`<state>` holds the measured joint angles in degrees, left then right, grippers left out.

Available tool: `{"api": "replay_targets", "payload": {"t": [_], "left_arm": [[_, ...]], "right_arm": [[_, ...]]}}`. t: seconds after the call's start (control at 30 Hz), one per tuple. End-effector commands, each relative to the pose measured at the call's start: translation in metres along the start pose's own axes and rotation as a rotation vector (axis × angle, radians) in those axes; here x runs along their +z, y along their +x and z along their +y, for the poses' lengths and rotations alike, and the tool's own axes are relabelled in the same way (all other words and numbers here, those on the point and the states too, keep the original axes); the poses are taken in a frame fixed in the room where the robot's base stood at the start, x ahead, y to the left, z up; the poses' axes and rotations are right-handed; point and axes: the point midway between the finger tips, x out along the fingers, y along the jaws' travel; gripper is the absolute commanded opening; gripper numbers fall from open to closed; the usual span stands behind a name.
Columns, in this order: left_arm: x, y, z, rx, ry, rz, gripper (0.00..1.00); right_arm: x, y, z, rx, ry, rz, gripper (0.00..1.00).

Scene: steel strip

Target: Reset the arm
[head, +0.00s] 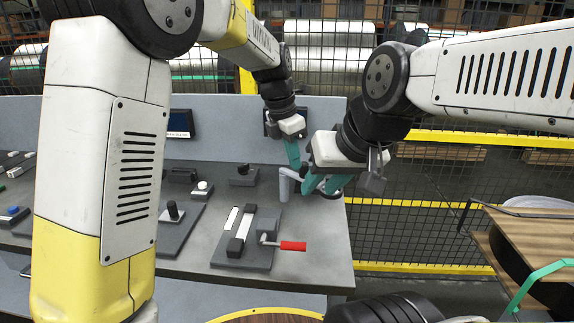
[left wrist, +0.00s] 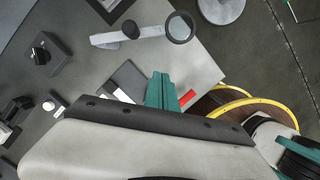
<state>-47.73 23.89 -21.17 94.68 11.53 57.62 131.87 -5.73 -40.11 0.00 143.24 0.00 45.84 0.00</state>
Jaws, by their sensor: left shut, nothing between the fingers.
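My left gripper (head: 293,155) hangs over the back right part of the grey console, its teal fingers pointing down. In the left wrist view its fingers (left wrist: 161,90) are together with nothing between them. My right gripper (head: 325,184) is just right of and below it, near the console's right edge. Its two teal fingers look spread apart, and I see nothing held between them. A grey stand with a ring (left wrist: 180,28) is close to both grippers; in the head view it is partly hidden behind the right fingers.
The console top (head: 205,255) carries a plate with a red-handled crank (head: 292,246), a black knob (head: 173,210) and several other controls. A mesh fence with a yellow rail (head: 430,205) stands behind. Wooden reels (head: 540,235) with strip are at the right.

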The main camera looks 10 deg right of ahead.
Motion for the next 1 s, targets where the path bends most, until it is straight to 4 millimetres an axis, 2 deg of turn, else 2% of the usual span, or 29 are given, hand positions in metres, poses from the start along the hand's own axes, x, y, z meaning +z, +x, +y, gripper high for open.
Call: {"api": "replay_targets", "payload": {"t": [0.33,0.47,0.57,0.73,0.9,1.0], "left_arm": [[0.0,-0.002,0.0,0.0,0.001,0.0,0.0],[-0.012,-0.013,0.003,0.004,0.053,-0.017,0.0],[-0.039,-0.035,0.006,0.017,0.185,-0.05,0.0],[-0.11,-0.083,0.001,0.098,0.566,-0.108,0.0],[-0.179,-0.117,-0.022,0.228,0.99,-0.088,0.0],[-0.216,-0.13,-0.041,0.309,1.241,-0.03,0.0]], "right_arm": [[0.0,0.0,0.0,0.0,0.0,0.0,0.33],[0.0,0.0,0.0,0.0,0.0,0.0,0.33],[0.0,0.0,0.0,0.0,0.0,0.0,0.33],[0.0,0.0,0.0,0.0,0.0,0.0,0.33],[0.0,0.0,0.0,0.0,0.0,0.0,0.33],[0.0,0.0,0.0,0.0,0.0,0.0,0.33]]}}
